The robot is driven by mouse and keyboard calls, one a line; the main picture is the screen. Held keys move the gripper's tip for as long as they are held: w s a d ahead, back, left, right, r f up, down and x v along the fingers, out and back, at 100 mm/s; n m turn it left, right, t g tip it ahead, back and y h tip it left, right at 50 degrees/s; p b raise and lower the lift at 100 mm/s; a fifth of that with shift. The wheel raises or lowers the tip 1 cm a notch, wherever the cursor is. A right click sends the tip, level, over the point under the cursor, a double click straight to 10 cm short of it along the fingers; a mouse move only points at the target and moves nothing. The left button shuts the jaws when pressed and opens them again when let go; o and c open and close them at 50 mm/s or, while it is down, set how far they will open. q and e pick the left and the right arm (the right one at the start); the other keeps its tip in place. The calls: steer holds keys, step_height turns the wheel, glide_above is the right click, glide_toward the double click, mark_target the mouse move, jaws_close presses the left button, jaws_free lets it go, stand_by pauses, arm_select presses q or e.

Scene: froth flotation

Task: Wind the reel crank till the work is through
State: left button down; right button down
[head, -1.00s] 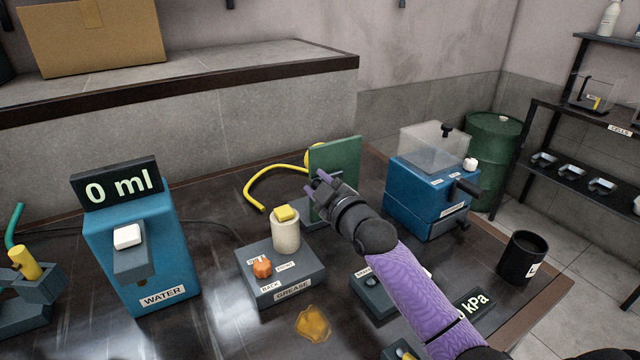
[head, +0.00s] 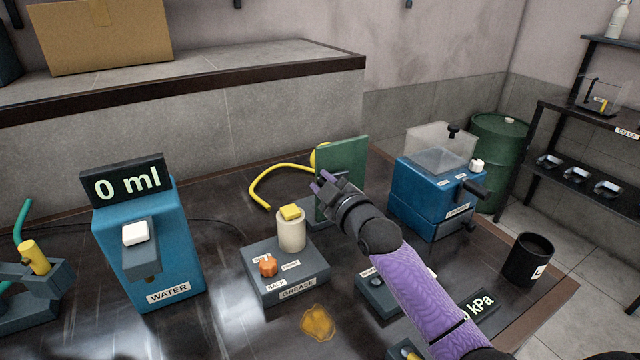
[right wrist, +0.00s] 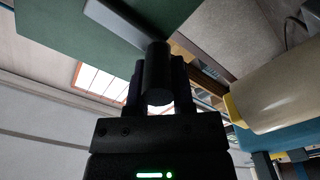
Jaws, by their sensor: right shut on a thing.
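The reel's green upright plate (head: 351,158) stands at the back middle of the bench, with a yellow hose (head: 262,180) curving out to its left. My right gripper (head: 321,181) is at the plate's near face, coming from the lower right. In the right wrist view its fingers are shut on the dark round crank handle (right wrist: 157,72), which joins a grey crank arm (right wrist: 116,20) in front of the green plate (right wrist: 55,30). In the head view the gripper hides the crank. My left gripper is not in view.
The blue water dispenser (head: 150,250) reads 0 ml. A blue machine (head: 425,195) stands right of the reel, a black cup (head: 528,260) beyond.

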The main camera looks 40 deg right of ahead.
steer(key=shift+d, duration=0.35)
steer(key=c, duration=0.7)
jaws_free()
steer(key=shift+s+d, duration=0.1)
steer(key=shift+d, duration=0.15)
steer(key=shift+o, duration=1.3)
steer(key=shift+d+f, duration=0.1)
steer(key=shift+d, duration=0.1)
steer(key=shift+s+a, duration=0.1)
steer(key=s+a+p, duration=0.1)
steer(key=s+p, duration=0.6)
steer(key=s, duration=0.4)
steer(key=shift+s+a+p, duration=0.15)
steer(key=shift+p, duration=0.2)
